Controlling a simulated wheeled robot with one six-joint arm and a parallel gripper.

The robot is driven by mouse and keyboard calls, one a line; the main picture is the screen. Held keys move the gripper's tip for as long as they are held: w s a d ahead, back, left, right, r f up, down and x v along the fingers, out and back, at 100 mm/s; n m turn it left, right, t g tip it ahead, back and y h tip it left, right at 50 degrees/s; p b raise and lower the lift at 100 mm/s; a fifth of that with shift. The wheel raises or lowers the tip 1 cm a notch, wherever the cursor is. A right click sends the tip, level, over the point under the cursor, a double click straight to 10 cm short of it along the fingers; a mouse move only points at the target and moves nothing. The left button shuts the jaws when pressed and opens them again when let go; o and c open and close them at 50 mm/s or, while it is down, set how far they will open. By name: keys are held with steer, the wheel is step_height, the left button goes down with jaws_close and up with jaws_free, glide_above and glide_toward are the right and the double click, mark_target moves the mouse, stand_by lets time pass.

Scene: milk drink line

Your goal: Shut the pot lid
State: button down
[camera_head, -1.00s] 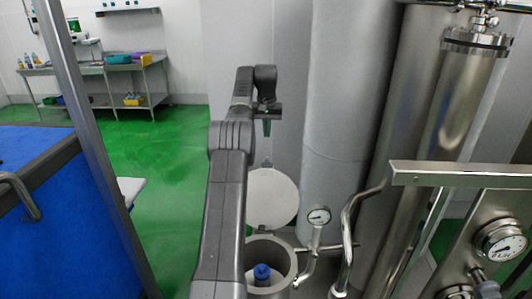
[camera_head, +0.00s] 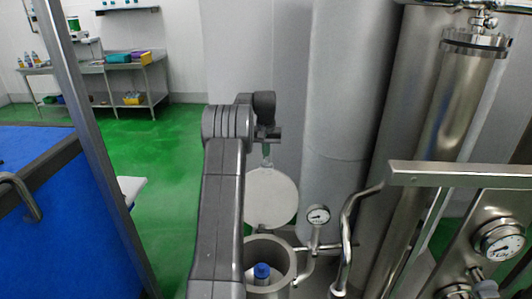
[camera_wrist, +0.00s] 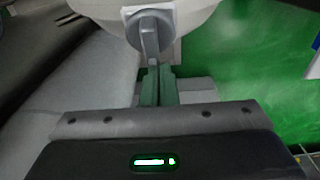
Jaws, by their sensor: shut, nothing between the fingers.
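The pot (camera_head: 290,262) stands low in the head view, with its mouth open. Its round pale lid (camera_head: 270,200) is raised on the far side of the mouth, tilted up. In the wrist view the lid's edge (camera_wrist: 195,12) shows at the top, with a grey handle-like part (camera_wrist: 150,38) below it. My gripper (camera_wrist: 157,72) is shut and empty, its greenish fingertips right at the lower end of that grey part; I cannot tell whether they touch. In the head view my gripper (camera_head: 267,152) is just above the lid's top edge.
A blue-capped object (camera_head: 262,271) stands inside the pot. A pressure gauge (camera_head: 318,215) and bent steel pipe (camera_head: 348,235) stand close right of the pot. Large grey columns (camera_head: 345,110) rise behind. Green floor (camera_head: 165,160) is open to the left.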

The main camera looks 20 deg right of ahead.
steer(key=shift+s+a+b, duration=0.15)
steer(key=shift+s+b, duration=0.1)
steer(key=shift+b, duration=0.2)
